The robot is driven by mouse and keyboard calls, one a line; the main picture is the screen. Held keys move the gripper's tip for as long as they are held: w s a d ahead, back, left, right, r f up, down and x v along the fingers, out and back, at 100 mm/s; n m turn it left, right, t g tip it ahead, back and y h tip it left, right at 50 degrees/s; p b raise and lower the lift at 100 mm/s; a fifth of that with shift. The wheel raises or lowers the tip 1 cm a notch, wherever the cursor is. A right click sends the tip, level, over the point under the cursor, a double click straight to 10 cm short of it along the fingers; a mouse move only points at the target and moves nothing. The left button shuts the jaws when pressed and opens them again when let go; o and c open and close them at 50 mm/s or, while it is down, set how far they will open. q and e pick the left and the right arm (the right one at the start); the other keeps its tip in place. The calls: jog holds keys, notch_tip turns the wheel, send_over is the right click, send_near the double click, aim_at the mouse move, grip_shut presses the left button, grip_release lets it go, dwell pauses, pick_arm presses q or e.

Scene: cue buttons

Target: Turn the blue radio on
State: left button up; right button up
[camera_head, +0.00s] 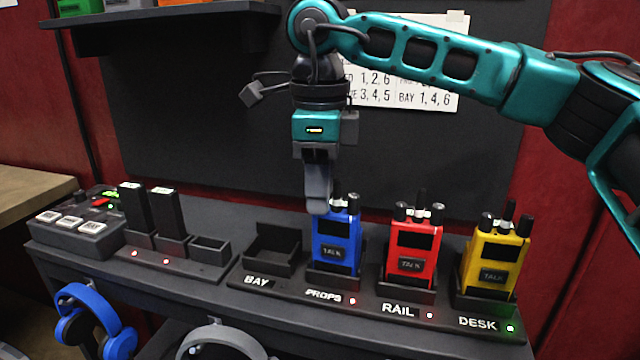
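The blue radio (337,238) stands upright in the charging dock marked PROPS, with a TALK button on its front and a dark screen. A small red light shows on the dock by its label. My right gripper (318,208) points straight down at the radio's top left corner. Its fingertips cover that corner and whatever knob is there; other knobs and the antenna show just to the right. The fingers are seen side-on, so their gap and any grip or contact are hidden. My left gripper is out of view.
A red radio (412,247) at RAIL and a yellow radio (493,259) at DESK stand to the right. The BAY dock (272,251) is empty. Black battery packs (168,213), a button box (75,235) and blue headphones (88,318) are left. A shelf (165,13) hangs above.

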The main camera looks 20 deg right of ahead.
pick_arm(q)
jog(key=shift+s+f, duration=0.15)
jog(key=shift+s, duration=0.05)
pick_arm(e)
grip_shut()
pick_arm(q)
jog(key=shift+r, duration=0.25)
pick_arm(e)
jog(key=shift+m, duration=1.5)
jog(key=shift+o, duration=0.5)
grip_release()
pick_arm(q)
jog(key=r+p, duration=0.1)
jog(key=p, duration=0.2)
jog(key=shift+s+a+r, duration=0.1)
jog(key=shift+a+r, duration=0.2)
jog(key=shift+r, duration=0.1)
pick_arm(e)
notch_tip(320, 180, up, 13)
